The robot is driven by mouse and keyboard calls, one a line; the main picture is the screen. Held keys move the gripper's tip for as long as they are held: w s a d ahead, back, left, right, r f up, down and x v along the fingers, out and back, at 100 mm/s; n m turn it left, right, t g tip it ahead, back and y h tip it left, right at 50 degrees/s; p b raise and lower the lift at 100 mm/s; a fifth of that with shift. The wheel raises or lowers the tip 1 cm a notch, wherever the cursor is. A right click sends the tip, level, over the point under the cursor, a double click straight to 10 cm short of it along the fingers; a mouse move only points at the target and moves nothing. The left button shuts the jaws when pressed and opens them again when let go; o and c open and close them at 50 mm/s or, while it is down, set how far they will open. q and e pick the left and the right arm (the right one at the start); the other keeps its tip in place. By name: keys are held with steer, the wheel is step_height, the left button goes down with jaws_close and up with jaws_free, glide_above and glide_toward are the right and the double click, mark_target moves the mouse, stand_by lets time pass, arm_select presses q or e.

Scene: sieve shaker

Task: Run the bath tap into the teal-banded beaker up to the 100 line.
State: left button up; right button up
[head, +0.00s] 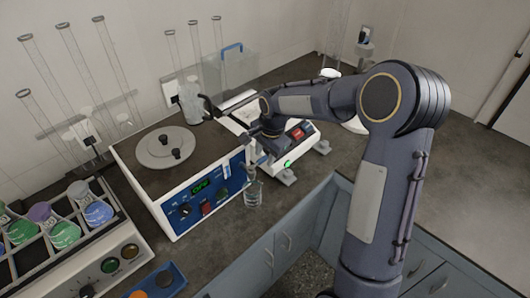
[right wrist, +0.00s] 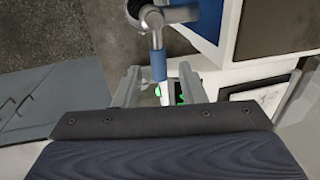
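The bath (head: 165,195) is a white box with a blue front panel, a green display and a lidded dark top. Its metal tap (right wrist: 155,22) has a blue lever in the right wrist view. A clear glass beaker (head: 253,194) stands at the bath's front right corner, below the tap area; its band, lines and water level are too small to read. My right gripper (right wrist: 158,88) is open, its two fingers apart on either side of the blue lever, without visible contact. In the head view the right gripper (head: 256,158) is partly hidden by its own arm. My left gripper is out of view.
A white device (head: 297,133) with red and green lights stands right of the bath, close to my right arm. A rack (head: 70,240) of flasks with coloured liquids is at left. Tall glass cylinders (head: 110,60) stand behind. The counter's front edge is close to the beaker.

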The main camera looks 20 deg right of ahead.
jaws_close()
stand_by(0.3)
steer(key=shift+s+f+m+b, duration=0.25)
steer(key=shift+s+m+b, duration=0.1)
steer(key=shift+m+b, duration=0.55)
steer(key=m, duration=0.1)
steer(key=s+m+b, duration=0.1)
steer(key=m+h, duration=0.1)
steer(key=shift+s+r+m, duration=0.25)
steer(key=shift+s+m, duration=0.05)
steer(key=shift+s, duration=0.05)
jaws_free()
